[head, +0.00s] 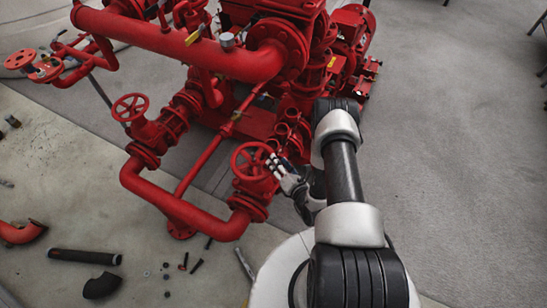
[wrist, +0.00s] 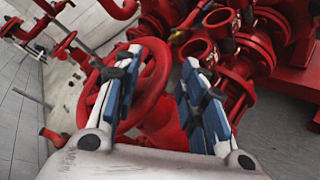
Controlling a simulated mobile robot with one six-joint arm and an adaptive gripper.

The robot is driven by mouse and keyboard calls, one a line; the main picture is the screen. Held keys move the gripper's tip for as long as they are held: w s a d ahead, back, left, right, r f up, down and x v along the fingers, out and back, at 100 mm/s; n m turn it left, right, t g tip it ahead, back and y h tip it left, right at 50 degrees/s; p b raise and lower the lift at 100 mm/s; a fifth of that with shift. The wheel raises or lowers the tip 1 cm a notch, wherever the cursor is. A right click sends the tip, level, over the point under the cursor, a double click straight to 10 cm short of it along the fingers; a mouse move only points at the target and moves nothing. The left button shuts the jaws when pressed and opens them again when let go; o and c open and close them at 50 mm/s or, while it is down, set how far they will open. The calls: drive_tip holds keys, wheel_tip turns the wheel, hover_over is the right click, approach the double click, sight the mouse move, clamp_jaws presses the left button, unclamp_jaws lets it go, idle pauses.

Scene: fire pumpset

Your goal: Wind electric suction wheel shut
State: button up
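A red handwheel (head: 252,160) tops a valve on the red pipework, left of my gripper (head: 279,166) in the head view. The frames do not label it, so I cannot tell for sure that it is the electric suction wheel. In the wrist view this wheel (wrist: 153,92) fills the middle left. My gripper (wrist: 162,58) is open, its two blue-padded fingers apart. The left finger overlaps the wheel, and the right part of the rim shows between the fingers. Contact cannot be told. The left finger hides part of the rim.
A second red handwheel (head: 130,107) stands further left, and another red wheel (head: 45,68) is at the far left. Red pump piping (head: 200,50) fills the back. Loose black pipe pieces (head: 85,256) lie on the floor. The grey floor at right (head: 470,150) is clear.

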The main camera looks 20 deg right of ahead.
drive_tip(key=v, duration=0.6)
drive_tip(key=shift+s, duration=0.2)
drive_tip(key=shift+o, duration=0.3)
drive_tip(key=shift+r, duration=0.15)
